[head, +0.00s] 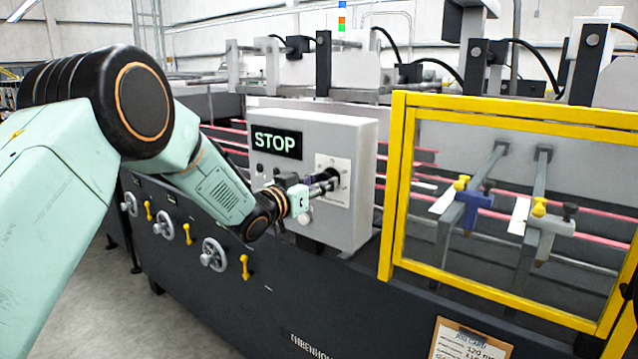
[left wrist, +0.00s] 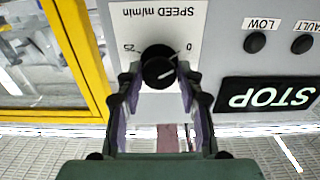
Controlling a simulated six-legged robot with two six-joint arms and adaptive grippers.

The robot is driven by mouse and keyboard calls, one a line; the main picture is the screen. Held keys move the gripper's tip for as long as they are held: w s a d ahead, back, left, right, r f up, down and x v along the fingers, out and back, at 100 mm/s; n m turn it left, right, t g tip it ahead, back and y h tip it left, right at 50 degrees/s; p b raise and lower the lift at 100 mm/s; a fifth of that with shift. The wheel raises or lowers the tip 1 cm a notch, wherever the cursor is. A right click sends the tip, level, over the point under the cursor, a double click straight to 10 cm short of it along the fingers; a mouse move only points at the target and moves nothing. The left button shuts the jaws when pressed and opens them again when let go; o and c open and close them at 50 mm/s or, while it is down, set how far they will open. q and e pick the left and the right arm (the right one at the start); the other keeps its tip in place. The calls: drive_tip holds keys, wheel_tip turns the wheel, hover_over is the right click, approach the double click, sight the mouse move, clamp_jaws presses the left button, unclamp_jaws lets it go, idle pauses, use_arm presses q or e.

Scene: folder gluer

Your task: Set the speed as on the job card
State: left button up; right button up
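The black speed knob (left wrist: 158,67) sits on a white plate (left wrist: 205,20) marked SPEED m/min, upside down in the left wrist view, with 0 to its right and 25 to its left. Its white mark points right, toward the 0 side. My left gripper (left wrist: 158,85) is open, its fingertips on either side of the knob; I cannot tell whether they touch it. In the head view the left gripper (head: 328,184) is at the plate on the grey control box (head: 352,140) and partly hides the knob. The job card (head: 470,342) is cut off at the bottom edge, its text too small to read surely.
The box carries a lit STOP display (head: 277,141) and LOW and FAULT lamps. A yellow-framed guard (head: 398,190) stands just right of it. Handwheels (head: 214,254) and yellow levers (head: 245,267) line the dark machine side below.

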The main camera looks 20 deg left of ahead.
use_arm(q)
drive_tip(key=shift+d+r, duration=0.1)
drive_tip(key=shift+c, duration=2.8)
